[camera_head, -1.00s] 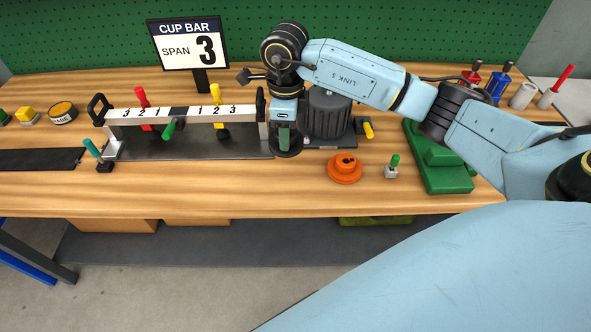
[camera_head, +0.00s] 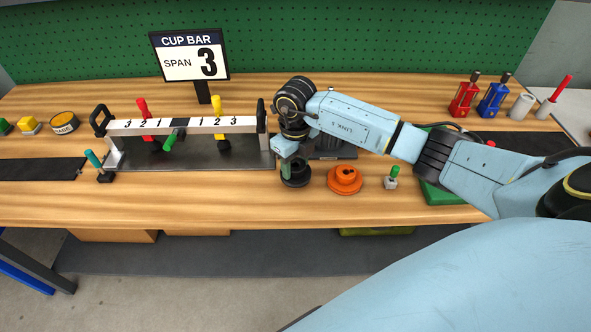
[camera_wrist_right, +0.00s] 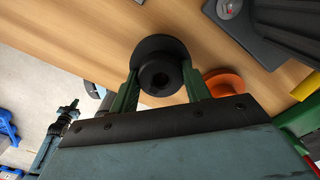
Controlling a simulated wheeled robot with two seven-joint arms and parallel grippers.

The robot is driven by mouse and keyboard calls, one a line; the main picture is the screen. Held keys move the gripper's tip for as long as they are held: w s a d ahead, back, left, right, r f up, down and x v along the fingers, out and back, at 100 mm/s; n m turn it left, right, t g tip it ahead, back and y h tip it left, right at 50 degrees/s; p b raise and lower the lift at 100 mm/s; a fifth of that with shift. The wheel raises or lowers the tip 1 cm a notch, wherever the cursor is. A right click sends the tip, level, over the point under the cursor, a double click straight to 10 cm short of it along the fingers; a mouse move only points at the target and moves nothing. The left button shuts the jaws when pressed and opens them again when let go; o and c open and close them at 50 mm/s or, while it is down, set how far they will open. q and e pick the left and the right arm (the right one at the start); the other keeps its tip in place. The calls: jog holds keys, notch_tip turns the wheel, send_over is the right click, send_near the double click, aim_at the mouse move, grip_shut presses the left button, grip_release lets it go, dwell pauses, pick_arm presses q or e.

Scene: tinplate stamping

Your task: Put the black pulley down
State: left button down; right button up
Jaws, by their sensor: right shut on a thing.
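The black pulley (camera_head: 296,174) is at the bench top, just left of the orange pulley (camera_head: 345,180). My right gripper (camera_head: 287,165) is shut on it from above. In the right wrist view the black pulley (camera_wrist_right: 160,72) sits between the two green fingers of my right gripper (camera_wrist_right: 162,85), with its hub toward the camera. Its underside is hidden, so I cannot tell whether it touches the wood. The orange pulley also shows in part in the right wrist view (camera_wrist_right: 224,82). My left gripper does not show.
The cup bar (camera_head: 190,125) with coloured pegs stands left of my right gripper, under the SPAN 3 sign (camera_head: 190,55). A small green-handled piece (camera_head: 391,178) stands right of the orange pulley. Bare wood lies in front, toward the bench edge.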

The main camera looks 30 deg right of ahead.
jog(key=shift+f, duration=1.3)
jog(key=shift+f, duration=0.1)
jog(key=o, duration=1.3)
notch_tip(320, 180, up, 12)
